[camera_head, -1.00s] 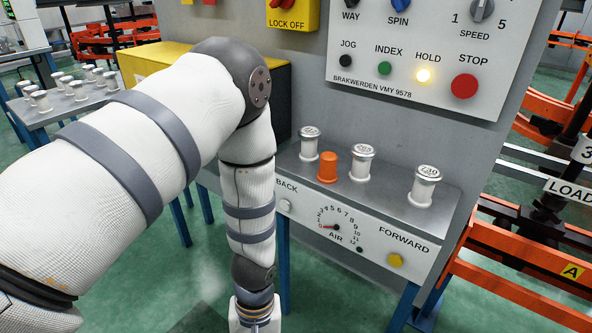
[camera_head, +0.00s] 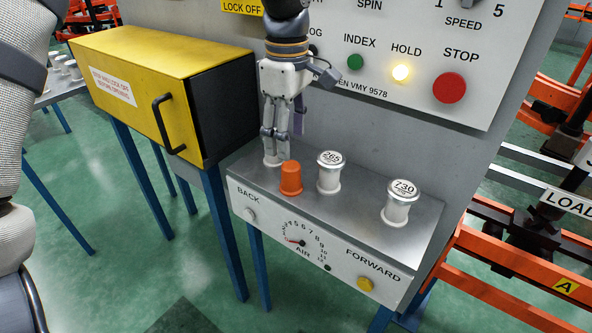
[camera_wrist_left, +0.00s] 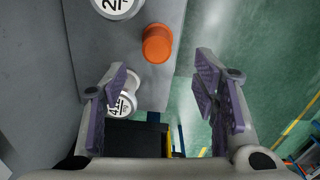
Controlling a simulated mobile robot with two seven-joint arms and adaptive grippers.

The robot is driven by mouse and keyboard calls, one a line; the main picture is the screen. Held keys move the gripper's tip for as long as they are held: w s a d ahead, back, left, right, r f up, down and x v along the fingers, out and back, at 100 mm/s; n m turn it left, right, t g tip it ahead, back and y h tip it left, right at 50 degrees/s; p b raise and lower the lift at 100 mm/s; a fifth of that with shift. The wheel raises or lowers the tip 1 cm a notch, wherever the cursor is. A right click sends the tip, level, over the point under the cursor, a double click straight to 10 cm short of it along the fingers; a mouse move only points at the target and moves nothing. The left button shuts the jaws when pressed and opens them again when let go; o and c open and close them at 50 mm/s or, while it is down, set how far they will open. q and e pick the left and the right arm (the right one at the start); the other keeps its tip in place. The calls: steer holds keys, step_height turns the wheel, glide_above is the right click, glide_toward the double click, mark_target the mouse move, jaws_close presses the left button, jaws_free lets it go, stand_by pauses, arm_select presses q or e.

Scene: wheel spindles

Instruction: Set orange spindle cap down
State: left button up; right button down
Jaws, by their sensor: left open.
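The orange spindle cap (camera_head: 291,178) stands upright on the grey metal shelf (camera_head: 345,215) of the control panel. It also shows in the left wrist view (camera_wrist_left: 157,45), near the top middle. My left gripper (camera_head: 276,155) points down over the shelf's left end, just behind the cap. In the left wrist view its padded fingers (camera_wrist_left: 163,72) are apart, with the cap beyond the tips and nothing gripped. A white spindle (camera_wrist_left: 122,105) is partly behind one finger there; in the head view the gripper mostly hides it. My right gripper is not in view.
White spindles marked 265 (camera_head: 329,172) and 730 (camera_head: 398,203) stand to the right of the cap. The panel wall with a red STOP button (camera_head: 449,88) rises behind. A yellow box (camera_head: 150,80) stands left. Shelf room is clear between the two spindles.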

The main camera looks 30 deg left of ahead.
mark_target(291, 165)
arm_select(q)
steer(key=f, duration=0.7)
steer(key=shift+w+d+f, duration=0.1)
steer(key=shift+w+f, duration=0.1)
steer(key=shift+f, duration=0.15)
steer(key=c, duration=1.2)
steer(key=shift+r, duration=0.1)
